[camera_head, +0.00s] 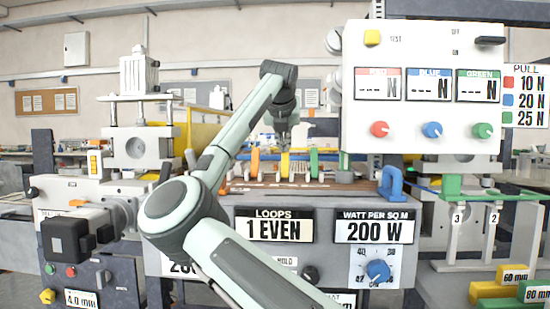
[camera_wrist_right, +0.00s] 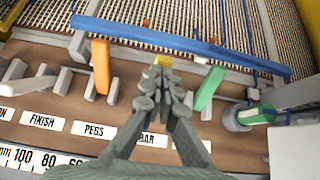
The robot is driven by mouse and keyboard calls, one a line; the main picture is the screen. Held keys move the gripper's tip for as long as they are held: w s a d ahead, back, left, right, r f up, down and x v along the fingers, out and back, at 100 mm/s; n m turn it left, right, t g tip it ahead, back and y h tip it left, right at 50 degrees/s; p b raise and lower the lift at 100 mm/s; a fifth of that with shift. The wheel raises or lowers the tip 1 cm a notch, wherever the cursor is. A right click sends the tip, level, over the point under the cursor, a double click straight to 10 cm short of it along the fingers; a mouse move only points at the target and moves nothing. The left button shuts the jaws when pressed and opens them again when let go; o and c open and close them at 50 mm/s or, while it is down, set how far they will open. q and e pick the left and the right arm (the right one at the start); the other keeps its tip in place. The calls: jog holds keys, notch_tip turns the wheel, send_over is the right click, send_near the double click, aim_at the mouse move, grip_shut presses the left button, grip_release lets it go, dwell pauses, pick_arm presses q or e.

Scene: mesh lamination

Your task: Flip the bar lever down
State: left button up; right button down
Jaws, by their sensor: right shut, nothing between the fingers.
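Three coloured levers stand in a row on the brown panel in the head view: orange (camera_head: 255,162), yellow (camera_head: 285,166) and green (camera_head: 314,163). The right wrist view shows the orange lever (camera_wrist_right: 100,66), the green lever (camera_wrist_right: 209,88) and only the yellow tip (camera_wrist_right: 163,60) of the middle one. The BAR label (camera_wrist_right: 149,140) is partly covered by my right gripper (camera_wrist_right: 158,78). The gripper is shut and empty, in line with the yellow lever and hiding most of it; contact cannot be told. In the head view the gripper (camera_head: 285,140) is small, above the yellow lever. My left gripper is not in view.
A blue bar (camera_wrist_right: 170,42) crosses behind the levers, before a mesh (camera_wrist_right: 190,18). A white display box (camera_head: 420,115) overhangs at the right. A blue handle (camera_head: 391,183) stands right of the levers. The FINISH label (camera_wrist_right: 42,121) and PEGS label (camera_wrist_right: 93,130) lie left of BAR.

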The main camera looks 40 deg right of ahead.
jog(key=shift+w+d+r, duration=0.15)
jog(key=shift+d+r, duration=0.05)
jog(key=shift+d, duration=0.3)
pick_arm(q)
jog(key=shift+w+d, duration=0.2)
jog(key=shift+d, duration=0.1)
pick_arm(e)
jog(key=shift+w+d+f, duration=0.1)
jog(key=shift+w+d, duration=0.4)
jog(key=shift+d, duration=0.05)
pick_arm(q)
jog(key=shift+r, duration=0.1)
pick_arm(e)
jog(key=shift+a, duration=0.1)
